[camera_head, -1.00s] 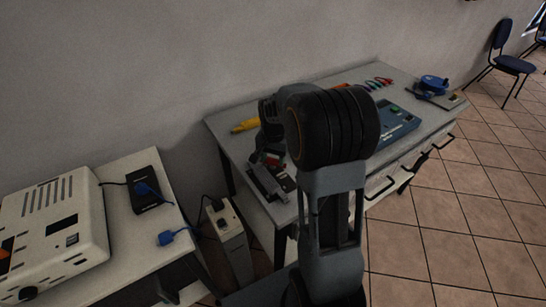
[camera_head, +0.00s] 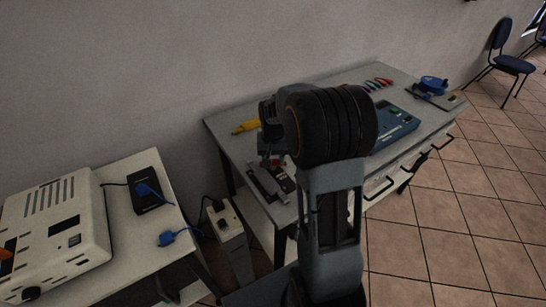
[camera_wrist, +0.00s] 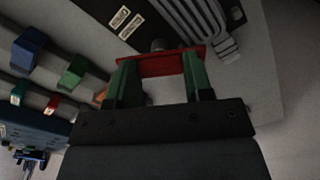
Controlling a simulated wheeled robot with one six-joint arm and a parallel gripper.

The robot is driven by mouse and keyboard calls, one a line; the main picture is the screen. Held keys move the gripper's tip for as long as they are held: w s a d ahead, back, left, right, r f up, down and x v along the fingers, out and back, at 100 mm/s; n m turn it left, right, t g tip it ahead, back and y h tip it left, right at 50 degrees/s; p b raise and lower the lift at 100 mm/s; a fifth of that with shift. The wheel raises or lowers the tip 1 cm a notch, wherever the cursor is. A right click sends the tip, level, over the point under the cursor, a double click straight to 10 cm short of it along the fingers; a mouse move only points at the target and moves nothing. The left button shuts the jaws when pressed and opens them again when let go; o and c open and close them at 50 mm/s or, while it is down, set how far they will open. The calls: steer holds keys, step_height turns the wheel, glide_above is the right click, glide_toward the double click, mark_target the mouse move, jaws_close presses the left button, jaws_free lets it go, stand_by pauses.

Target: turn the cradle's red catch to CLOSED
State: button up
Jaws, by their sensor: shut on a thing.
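The red catch (camera_wrist: 160,63) shows in the wrist view as a flat red bar between the green fingertips of my gripper (camera_wrist: 157,72). The fingers are shut on it, one at each end. The dark cradle (camera_wrist: 176,22) lies just beyond, with a ribbed body and two small pale labels (camera_wrist: 125,14) that I cannot read. In the head view the cradle (camera_head: 266,184) is on the workbench near its left front corner. My gripper (camera_head: 270,158) is over it, partly hidden by my arm, and the catch's angle cannot be told there.
The workbench (camera_head: 232,143) also holds a yellow tool (camera_head: 246,126), several coloured clips (camera_head: 378,83), a blue device (camera_head: 394,126) and a blue cable coil (camera_head: 434,84). A second table at left holds a cream instrument (camera_head: 55,235), a black box (camera_head: 149,195) and a blue plug (camera_head: 167,238).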

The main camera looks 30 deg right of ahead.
steer(key=n+p, duration=0.1)
steer(key=n, duration=0.5)
steer(key=shift+n, duration=0.3)
stand_by(0.5)
steer(key=o, duration=0.9)
step_height(320, 180, up, 14)
steer(key=shift+f+p, duration=0.1)
steer(key=shift+p, duration=0.45)
